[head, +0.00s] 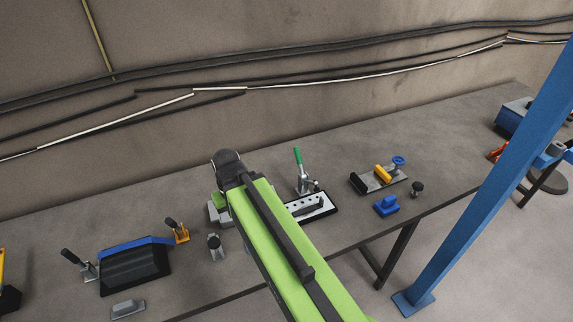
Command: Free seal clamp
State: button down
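My green arm reaches over the bench, and its dark end, where my gripper (227,163) sits, is above the back middle. Its fingers cannot be made out. No part is clearly marked as the seal clamp. A toggle clamp with an upright green handle (298,158) stands at a light plate with holes (306,206), right of my arm. At the left, a clamp with a black handle (71,257) and an orange-based clamp (179,231) flank a black block with a blue bar (135,265). My gripper touches none of these clamps as far as I can see.
A grey block (214,215) lies partly hidden beside my arm, with a small upright part (215,246) in front. A plate with a yellow cylinder (383,173), a blue block (386,206) and a black knob (417,188) are at right.

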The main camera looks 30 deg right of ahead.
aim_at(297, 153)
jog(key=u, duration=0.75)
jog(key=k, duration=1.15)
jog(key=u, duration=2.85)
jog(key=i, duration=0.15)
jog(key=z, duration=1.7)
jog(key=i, duration=1.05)
jog(key=z, duration=1)
jog(key=i, duration=0.8)
jog(key=z, duration=0.3)
jog(key=k, duration=0.7)
jog(key=z, duration=0.25)
jog(key=i, duration=0.7)
jog(key=u, duration=0.05)
